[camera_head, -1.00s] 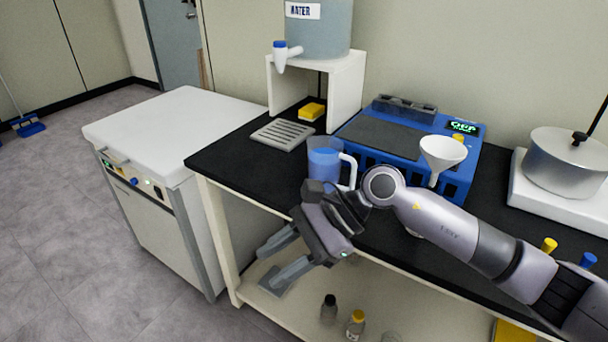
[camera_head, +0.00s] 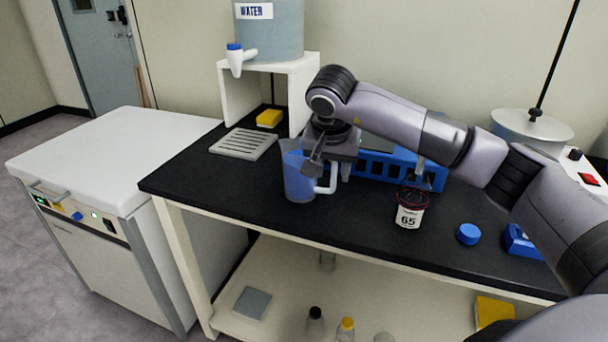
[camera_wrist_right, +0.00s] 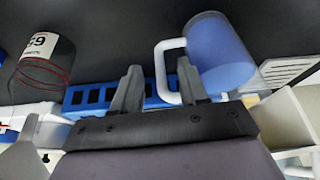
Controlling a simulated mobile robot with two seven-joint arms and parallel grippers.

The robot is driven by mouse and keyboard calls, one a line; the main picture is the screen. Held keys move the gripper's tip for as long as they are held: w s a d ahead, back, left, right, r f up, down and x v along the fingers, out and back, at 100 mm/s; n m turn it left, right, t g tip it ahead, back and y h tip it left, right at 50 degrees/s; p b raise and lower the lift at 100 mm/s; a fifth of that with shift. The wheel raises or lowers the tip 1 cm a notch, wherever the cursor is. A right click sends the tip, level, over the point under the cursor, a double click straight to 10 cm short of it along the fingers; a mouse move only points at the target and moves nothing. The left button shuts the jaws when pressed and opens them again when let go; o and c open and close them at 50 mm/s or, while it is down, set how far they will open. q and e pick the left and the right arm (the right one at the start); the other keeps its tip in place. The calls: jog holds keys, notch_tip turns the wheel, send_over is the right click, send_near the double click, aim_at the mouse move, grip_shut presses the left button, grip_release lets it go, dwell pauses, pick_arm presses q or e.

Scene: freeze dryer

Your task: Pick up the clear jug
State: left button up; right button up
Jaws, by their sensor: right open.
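The clear jug (camera_head: 298,182), tinted blue with a white handle, stands upright on the black bench top below the water tank. My right gripper (camera_head: 325,168) points down at the jug's handle side. In the right wrist view, the jug (camera_wrist_right: 222,58) is beyond the fingers, and its white handle (camera_wrist_right: 162,72) shows between the two open fingertips of my right gripper (camera_wrist_right: 158,72). I cannot tell whether a finger touches the jug. My left gripper is not in view.
A grey drip grate (camera_head: 244,144) and a white stand (camera_head: 297,95) with the water tank (camera_head: 275,35) are behind the jug. A blue device (camera_head: 385,170) is partly hidden by my arm. A labelled jar (camera_head: 410,208) and blue cap (camera_head: 468,234) are to the right.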

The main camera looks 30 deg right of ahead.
aim_at(333, 176)
jog(key=x, duration=0.4)
jog(key=shift+d, duration=0.1)
jog(key=shift+r, duration=0.1)
grip_shut()
jog(key=shift+r, duration=0.25)
